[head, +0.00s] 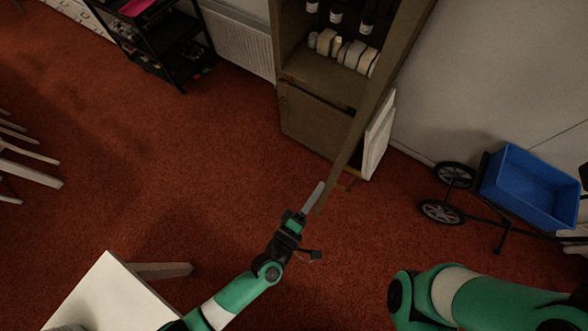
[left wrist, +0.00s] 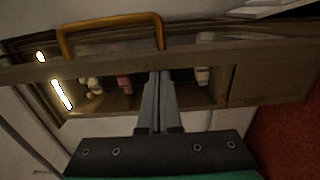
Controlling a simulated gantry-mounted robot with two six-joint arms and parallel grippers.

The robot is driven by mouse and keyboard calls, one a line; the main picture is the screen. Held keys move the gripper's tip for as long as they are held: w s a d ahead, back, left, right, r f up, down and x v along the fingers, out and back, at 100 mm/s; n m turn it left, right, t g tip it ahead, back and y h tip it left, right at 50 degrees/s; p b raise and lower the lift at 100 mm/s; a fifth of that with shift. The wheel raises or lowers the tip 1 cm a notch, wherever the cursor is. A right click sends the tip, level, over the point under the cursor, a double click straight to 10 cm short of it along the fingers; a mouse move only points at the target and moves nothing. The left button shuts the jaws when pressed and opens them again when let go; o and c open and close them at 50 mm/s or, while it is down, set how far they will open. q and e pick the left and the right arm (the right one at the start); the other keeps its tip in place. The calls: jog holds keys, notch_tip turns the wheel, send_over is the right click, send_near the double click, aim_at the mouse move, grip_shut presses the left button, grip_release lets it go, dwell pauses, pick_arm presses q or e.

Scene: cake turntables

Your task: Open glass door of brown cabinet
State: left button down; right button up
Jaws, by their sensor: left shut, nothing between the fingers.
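The brown cabinet (head: 312,115) stands at the top middle of the head view, with its upper shelves exposed. Its door (head: 357,128) shows nearly edge-on as a long narrow strip, swung out from the cabinet toward me. In the left wrist view, the door frame (left wrist: 100,68) crosses the picture and an orange-brown bar handle (left wrist: 110,22) sits above it. My left gripper (head: 319,188) is shut and empty beside the door's near end. Its fingers (left wrist: 158,78) overlap the frame below the handle; I cannot tell whether they touch it. My right gripper is out of view.
Bottles (head: 336,16) and pale items (head: 345,50) stand on the cabinet shelves. A white panel (head: 378,138) leans right of the door. A blue cart (head: 528,185) stands at right, a white table (head: 112,295) at lower left. Red carpet is clear left of the cabinet.

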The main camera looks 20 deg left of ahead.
pick_arm(q)
jog(key=d, duration=0.3)
jog(key=s+d+p, duration=0.1)
jog(key=d, duration=0.2)
jog(key=shift+s+r+p, duration=0.1)
jog(key=shift+p, duration=0.2)
jog(key=shift+s+d, duration=0.1)
jog(key=shift+d, duration=0.7)
jog(key=p, duration=0.2)
send_near(346, 190)
jog(key=s, duration=0.5)
jog(key=shift+s, duration=0.4)
